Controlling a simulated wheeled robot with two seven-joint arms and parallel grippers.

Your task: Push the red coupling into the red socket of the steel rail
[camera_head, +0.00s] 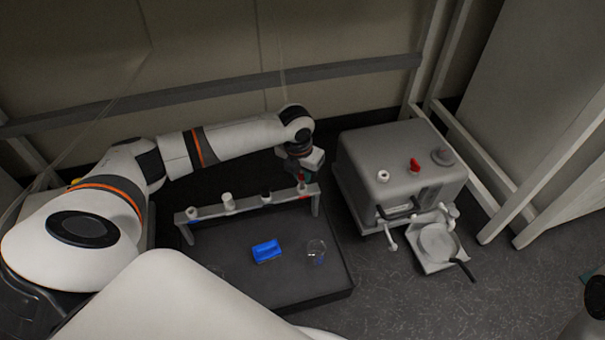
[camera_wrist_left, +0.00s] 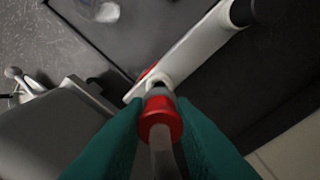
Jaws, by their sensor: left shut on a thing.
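The steel rail (camera_head: 250,204) stands on feet on the dark platform, with several fittings along it. My left gripper (camera_head: 303,181) is over its right end, fingers pointing down. In the left wrist view its teal fingers are shut on the red coupling (camera_wrist_left: 160,118), which has a pale tube running from it. The coupling's front end meets or nearly meets the rail's end (camera_wrist_left: 190,45); I cannot tell if it is seated. A red patch (camera_wrist_left: 148,73) shows on the rail there; the socket opening is hidden. At the right edge, a small teal part beside my right arm may be my right gripper (camera_head: 586,277).
A blue block (camera_head: 266,251) and a clear beaker (camera_head: 316,250) stand on the platform (camera_head: 290,290) before the rail. A grey machine (camera_head: 400,160) with a red knob (camera_head: 415,165) stands to the right, a pan (camera_head: 437,243) in front of it. The floor at lower right is clear.

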